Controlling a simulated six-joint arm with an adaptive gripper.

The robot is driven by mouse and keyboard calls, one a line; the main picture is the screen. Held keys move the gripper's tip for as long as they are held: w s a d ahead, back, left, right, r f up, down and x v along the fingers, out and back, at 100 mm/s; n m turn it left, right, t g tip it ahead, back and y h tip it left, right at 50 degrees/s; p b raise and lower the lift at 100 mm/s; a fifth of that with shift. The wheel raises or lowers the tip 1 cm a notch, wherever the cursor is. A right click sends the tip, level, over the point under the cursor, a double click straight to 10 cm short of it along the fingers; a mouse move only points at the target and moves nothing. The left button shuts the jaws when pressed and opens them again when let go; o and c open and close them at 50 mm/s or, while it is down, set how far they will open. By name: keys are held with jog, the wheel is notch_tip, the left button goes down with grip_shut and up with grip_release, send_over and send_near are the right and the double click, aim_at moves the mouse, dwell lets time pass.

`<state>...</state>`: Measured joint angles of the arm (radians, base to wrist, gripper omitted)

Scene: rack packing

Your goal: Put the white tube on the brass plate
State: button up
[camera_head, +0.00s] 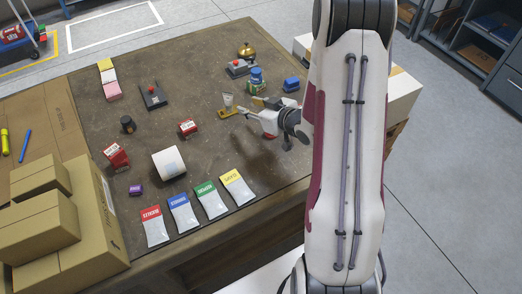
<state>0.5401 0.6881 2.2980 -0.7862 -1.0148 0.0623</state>
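The small white tube (227,99) is upright at the brass plate (229,113), left of my gripper. It appears to stand on the plate or just over it; from this angle I cannot tell whether its base touches. My gripper (247,108) is low over the table's right half, pointing left, with its tips close to the tube's right side. The fingers are small and partly merged with things behind them, so I cannot tell whether they are apart, shut or touching the tube.
A blue-green jar (255,79) and a blue block (291,84) stand close behind my gripper. A brass bell (247,51) is at the back. A white roll (169,163), red boxes and several coloured packets (210,199) lie to the left and front. Cartons (75,225) fill the left front.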

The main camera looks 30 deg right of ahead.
jog(key=s+a+r+m+g+h, duration=0.1)
jog(key=s+r+g+h, duration=0.1)
jog(key=s+r, duration=0.5)
jog(key=s+a+r+m+g+h, duration=0.1)
jog(key=s+a+r+g+h, duration=0.15)
jog(key=r, duration=0.75)
jog(key=s+a+r+g+y, duration=0.1)
jog(key=s+a, duration=0.4)
jog(key=s, duration=0.6)
jog(key=s+a+r+g+y, duration=0.1)
jog(key=s+a+r, duration=0.2)
jog(key=s, duration=0.9)
jog(key=a, duration=0.3)
jog(key=shift+s+r+m+g, duration=0.25)
jog(key=shift+r+m+g, duration=0.1)
jog(key=shift+r+m, duration=0.05)
